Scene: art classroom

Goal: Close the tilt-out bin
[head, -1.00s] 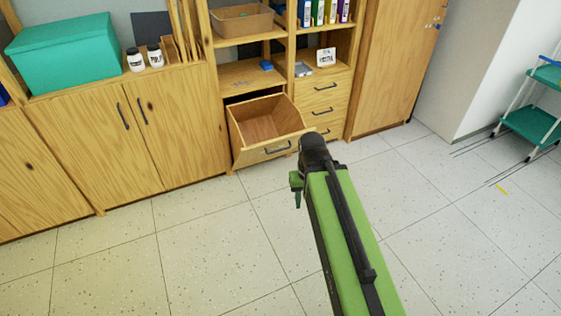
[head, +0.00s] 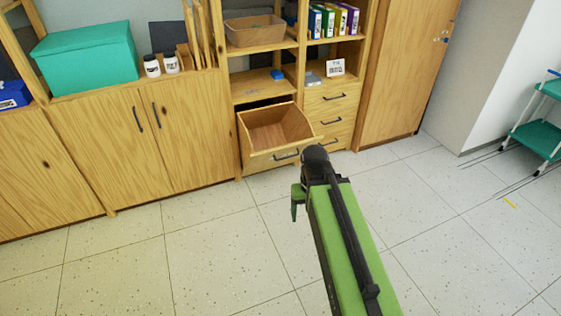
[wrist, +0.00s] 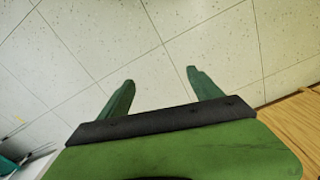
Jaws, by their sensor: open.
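The tilt-out bin (head: 274,132) is a wooden bin low in the shelf unit in the head view. It is tilted out and open, its empty inside showing, with a dark handle (head: 287,155) on its front. My gripper (head: 297,206) is in front of the bin and to the right of its handle in the picture, apart from it as far as I can see. In the wrist view my gripper (wrist: 160,80) has its two green fingers spread, with nothing but floor tiles between them. The bin itself is not identifiable in the wrist view.
Several drawers (head: 331,115) stand right of the bin, and a tall wooden cabinet (head: 408,75) beyond them. A double-door cupboard (head: 150,140) is on the left. A teal trolley (head: 537,138) stands at the far right. The tiled floor (head: 170,245) in front is clear.

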